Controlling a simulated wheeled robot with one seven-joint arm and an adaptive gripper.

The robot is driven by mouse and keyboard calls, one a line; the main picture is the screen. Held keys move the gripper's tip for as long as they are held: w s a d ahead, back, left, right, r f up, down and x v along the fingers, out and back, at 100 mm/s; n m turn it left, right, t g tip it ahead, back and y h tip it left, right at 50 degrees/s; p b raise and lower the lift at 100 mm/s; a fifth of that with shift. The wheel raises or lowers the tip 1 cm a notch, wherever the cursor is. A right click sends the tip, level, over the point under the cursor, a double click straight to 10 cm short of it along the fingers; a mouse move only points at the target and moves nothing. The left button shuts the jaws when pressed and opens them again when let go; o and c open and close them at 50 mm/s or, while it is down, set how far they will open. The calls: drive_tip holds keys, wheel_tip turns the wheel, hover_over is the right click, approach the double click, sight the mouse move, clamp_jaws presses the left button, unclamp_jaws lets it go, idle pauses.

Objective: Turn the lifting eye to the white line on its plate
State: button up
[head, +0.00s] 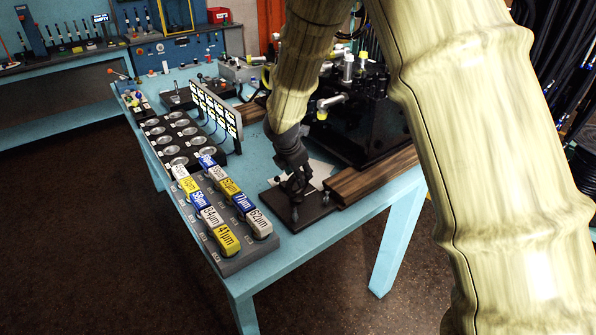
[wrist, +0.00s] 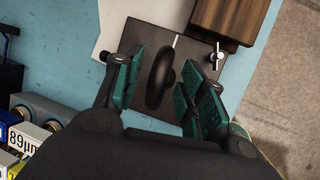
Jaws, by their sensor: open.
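The lifting eye (wrist: 160,78) is a black ring standing on a dark square plate (wrist: 150,35), seen from above in the wrist view. A short white line (wrist: 176,42) marks the plate just beyond the eye's far end. The eye's long axis points roughly toward the line; I cannot tell whether it lines up exactly. My gripper (wrist: 163,76) is open, with its teal-padded fingers on either side of the eye and visible gaps to it. In the head view my gripper (head: 296,196) is low over the plate (head: 312,215) and hides the eye.
A wooden block (wrist: 228,18) borders the plate, with a small silver pin (wrist: 217,56) near it. Labelled filter boxes (head: 225,205) stand in a rack at left. A black machine (head: 365,120) stands behind. The blue table's front edge is close to the plate.

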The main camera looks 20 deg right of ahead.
drive_tip(key=shift+f, duration=0.1)
clamp_jaws()
drive_tip(key=shift+m+p, duration=0.3)
drive_tip(key=shift+p, duration=0.15)
unclamp_jaws()
